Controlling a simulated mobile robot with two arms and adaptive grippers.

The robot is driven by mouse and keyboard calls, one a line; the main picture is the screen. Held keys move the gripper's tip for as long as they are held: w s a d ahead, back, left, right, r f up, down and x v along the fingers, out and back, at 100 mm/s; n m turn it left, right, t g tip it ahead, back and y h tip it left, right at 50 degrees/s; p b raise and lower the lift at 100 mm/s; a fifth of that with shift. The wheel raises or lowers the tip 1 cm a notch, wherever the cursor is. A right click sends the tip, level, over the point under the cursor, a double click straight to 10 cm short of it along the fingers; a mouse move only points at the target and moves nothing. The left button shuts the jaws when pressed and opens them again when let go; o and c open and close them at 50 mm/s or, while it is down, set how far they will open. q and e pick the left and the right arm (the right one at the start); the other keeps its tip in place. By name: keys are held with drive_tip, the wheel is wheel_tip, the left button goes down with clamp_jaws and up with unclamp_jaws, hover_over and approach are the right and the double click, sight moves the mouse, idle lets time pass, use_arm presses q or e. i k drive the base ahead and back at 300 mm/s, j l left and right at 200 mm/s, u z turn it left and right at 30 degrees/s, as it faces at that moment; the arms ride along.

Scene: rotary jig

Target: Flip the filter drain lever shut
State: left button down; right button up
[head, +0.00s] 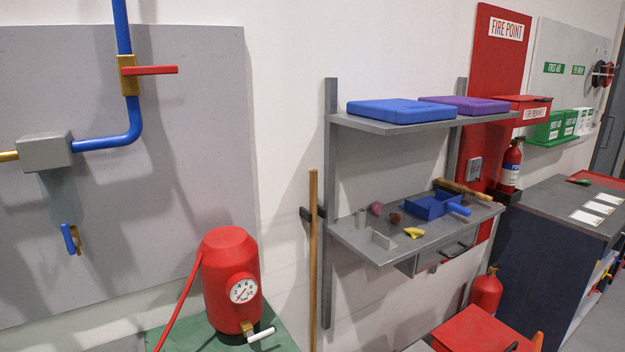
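The filter has a grey block (44,151) on the wall panel at the left, with a translucent bowl (62,195) below it. At the bottom of the bowl is a small brass drain valve (78,243) with a blue lever (69,239). The lever points roughly up and down, in line with the bowl. The lever partly covers the drain valve. Neither of my grippers is in view, and nothing touches the lever.
A blue pipe (105,143) runs from the filter up to a brass valve (128,76) with a red lever (152,70). A red tank (229,270) with a gauge and a white-handled tap stands lower right of the filter. The space before the lever looks clear.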

sight(72, 242)
drive_tip(key=u, duration=1.65)
